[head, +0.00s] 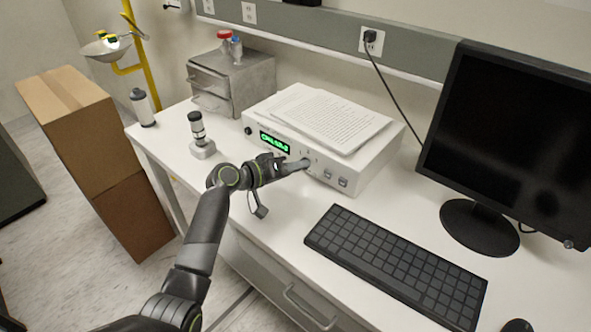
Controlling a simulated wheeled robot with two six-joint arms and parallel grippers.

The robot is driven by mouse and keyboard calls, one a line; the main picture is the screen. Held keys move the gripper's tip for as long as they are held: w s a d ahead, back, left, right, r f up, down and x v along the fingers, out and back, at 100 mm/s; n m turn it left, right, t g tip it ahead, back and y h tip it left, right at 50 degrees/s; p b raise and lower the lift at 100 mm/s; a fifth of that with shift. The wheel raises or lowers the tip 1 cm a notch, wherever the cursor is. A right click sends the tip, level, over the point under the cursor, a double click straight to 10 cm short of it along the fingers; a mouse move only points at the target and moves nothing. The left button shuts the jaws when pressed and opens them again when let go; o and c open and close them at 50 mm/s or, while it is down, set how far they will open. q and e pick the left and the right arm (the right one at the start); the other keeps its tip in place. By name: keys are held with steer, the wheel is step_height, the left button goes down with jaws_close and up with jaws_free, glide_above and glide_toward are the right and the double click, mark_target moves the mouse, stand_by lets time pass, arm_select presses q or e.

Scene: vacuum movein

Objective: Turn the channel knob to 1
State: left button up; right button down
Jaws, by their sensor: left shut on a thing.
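A white box-shaped controller (366,163) stands on the desk with a stack of papers (318,117) on top. Its front has a lit green display (274,143), whose characters are too small to read surely. A black round part (248,130) sits left of the display and two square switches (335,179) sit to the right. My left gripper (304,163) is at the front panel between the display and the switches, shut on the channel knob. The gripper covers most of the knob, so its pointer setting cannot be told. My right gripper is out of view.
A black keyboard (395,264) lies in front and a monitor (505,150) stands at right. A small gauge on a white base (202,149) and a bottle (142,107) stand at left. A grey metal drawer box (232,83) is behind. A cable runs to the wall outlet.

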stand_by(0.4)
arm_select(q)
steer(key=o, duration=1)
steer(key=b+v, duration=0.3)
steer(key=v, duration=1.2)
steer(key=shift+s+a+f, duration=0.1)
steer(key=shift+s+a, duration=0.05)
steer(key=shift+a, duration=0.25)
steer(key=shift+v, duration=0.85)
